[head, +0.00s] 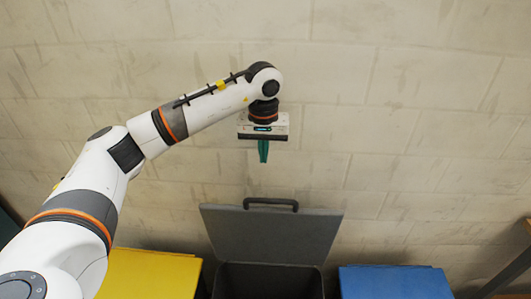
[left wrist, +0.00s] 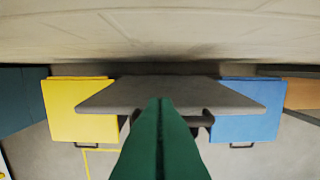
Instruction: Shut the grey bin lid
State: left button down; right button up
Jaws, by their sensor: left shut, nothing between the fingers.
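The grey bin lid (head: 270,234) stands raised and open in the head view, tilted back toward the wall, with a dark handle (head: 270,201) on its upper edge. The open grey bin (head: 268,281) below it shows a dark inside, cut off by the bottom edge. My left gripper (head: 263,158) points down above the lid and its handle, with its green fingers shut and empty. In the left wrist view the green fingers (left wrist: 160,135) cover the middle of the lid (left wrist: 215,96). My right gripper is in neither view.
A yellow bin with its lid shut (head: 150,274) stands left of the grey bin, and a blue bin with its lid shut (head: 395,283) stands right. A pale block wall (head: 400,90) rises behind. A wooden-edged piece of furniture (head: 513,268) is at the far right.

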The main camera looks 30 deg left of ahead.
pick_arm(q)
jog(key=s+d+f+p, duration=0.1)
jog(key=s+f+p, duration=0.2)
jog(key=f, duration=0.5)
jog(key=shift+d+f+p, duration=0.2)
jog(key=shift+d+p, duration=0.1)
jog(key=shift+p, duration=0.3)
